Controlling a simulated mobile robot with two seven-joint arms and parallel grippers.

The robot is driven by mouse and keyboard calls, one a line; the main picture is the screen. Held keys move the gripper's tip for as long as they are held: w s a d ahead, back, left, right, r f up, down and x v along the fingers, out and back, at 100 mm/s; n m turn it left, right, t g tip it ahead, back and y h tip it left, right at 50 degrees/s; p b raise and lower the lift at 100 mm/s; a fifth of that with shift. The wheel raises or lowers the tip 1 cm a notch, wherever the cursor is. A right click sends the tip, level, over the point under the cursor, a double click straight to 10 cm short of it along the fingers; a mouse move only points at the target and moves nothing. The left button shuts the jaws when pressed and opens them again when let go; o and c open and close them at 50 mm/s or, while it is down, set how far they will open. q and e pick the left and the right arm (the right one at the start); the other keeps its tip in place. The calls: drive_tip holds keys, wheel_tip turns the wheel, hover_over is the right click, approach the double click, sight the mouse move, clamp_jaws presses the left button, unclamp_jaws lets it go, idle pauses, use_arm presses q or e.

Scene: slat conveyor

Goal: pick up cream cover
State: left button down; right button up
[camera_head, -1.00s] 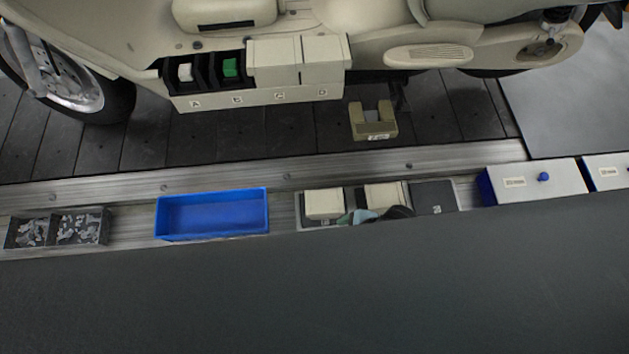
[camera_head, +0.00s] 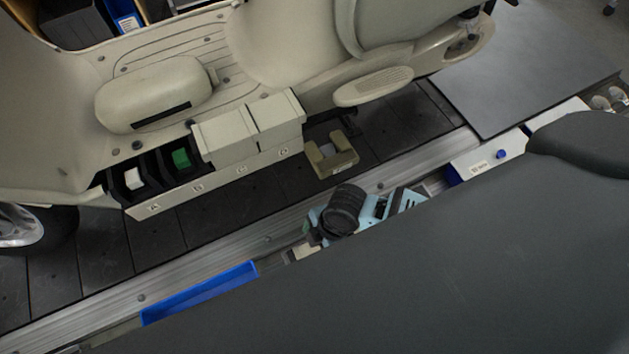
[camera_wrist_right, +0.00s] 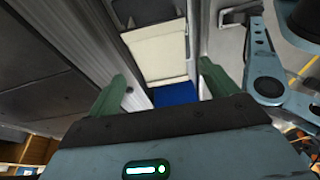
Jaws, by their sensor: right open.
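In the right wrist view a cream cover (camera_wrist_right: 158,48) sits beside a dark pad, between and beyond the green fingertips of my right gripper (camera_wrist_right: 163,72). The gripper is open and nothing is between its fingers. In the head view my right gripper (camera_head: 314,232) hangs over the rail ledge, and my wrist and arm hide most of the covers there. Only a small cream piece (camera_head: 304,252) shows below it. My left gripper is not in view.
A blue tray (camera_head: 200,292) lies left along the ledge; white-lidded blue boxes (camera_head: 488,158) stand right. The vehicle's cream panel (camera_head: 215,182) has open slots A and B and covered C and D. A tan bracket (camera_head: 331,157) stands near it. A dark surface fills the foreground.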

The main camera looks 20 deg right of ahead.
drive_tip(key=shift+x, duration=0.85)
drive_tip(key=x, duration=0.1)
drive_tip(key=b+x, duration=0.1)
drive_tip(key=x, duration=0.2)
drive_tip(key=shift+s+d+f+b, duration=0.2)
drive_tip(key=shift+d+f+b, duration=0.15)
drive_tip(key=shift+f+b, duration=0.05)
drive_tip(key=shift+a+f, duration=0.15)
drive_tip(key=shift+f, duration=0.1)
drive_tip(key=c, duration=1.1)
drive_tip(key=shift+r, duration=0.1)
